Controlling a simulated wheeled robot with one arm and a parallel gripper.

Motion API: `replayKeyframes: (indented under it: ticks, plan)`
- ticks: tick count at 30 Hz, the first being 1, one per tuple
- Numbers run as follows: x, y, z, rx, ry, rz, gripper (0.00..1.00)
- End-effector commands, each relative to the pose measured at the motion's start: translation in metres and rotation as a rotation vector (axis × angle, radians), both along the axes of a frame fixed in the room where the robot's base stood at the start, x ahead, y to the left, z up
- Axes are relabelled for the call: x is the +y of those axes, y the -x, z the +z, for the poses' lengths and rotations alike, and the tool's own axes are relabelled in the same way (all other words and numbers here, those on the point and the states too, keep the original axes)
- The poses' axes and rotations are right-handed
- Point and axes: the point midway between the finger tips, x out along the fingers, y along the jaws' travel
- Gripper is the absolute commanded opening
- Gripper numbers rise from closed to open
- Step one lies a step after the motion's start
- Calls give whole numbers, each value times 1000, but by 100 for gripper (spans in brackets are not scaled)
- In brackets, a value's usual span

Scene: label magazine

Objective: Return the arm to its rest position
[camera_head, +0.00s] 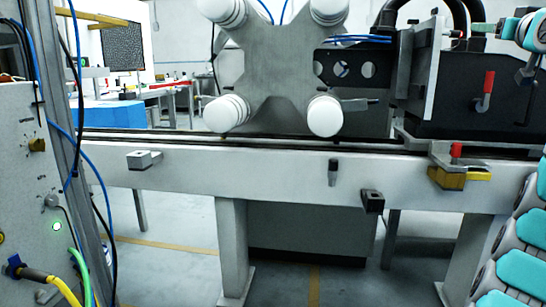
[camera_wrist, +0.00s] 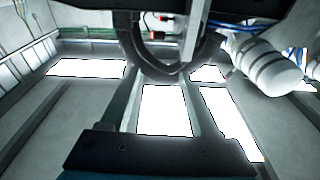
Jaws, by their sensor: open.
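My arm's white and teal links (camera_head: 508,245) rise along the right edge of the head view, and another part of it (camera_head: 530,32) shows at the top right. My gripper (camera_wrist: 163,78) shows in the wrist view as two fingers standing apart from a dark base. It is open, with nothing seen between the fingers but a bright ceiling panel behind. The wrist camera looks upward at the ceiling.
A grey cross-shaped plate (camera_head: 270,65) with white rounded cylinders stands behind a long white rail (camera_head: 270,165). A black machine block (camera_head: 440,100) with a red handle (camera_head: 484,90) is at right. A cabinet with cables (camera_head: 30,180) stands at left. White ribbed cylinders (camera_wrist: 268,68) show in the wrist view.

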Motion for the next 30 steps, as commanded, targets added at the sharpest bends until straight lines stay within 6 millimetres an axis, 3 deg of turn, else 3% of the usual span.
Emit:
replayKeyframes:
  ticks: [11,17,24,30]
  plan:
    - [8,-26,-5,72,-107,45,62]
    - [25,-50,-18,156,-199,89,62]
    - [74,-81,-58,333,-327,158,62]
    - [129,-90,-106,505,-402,207,62]
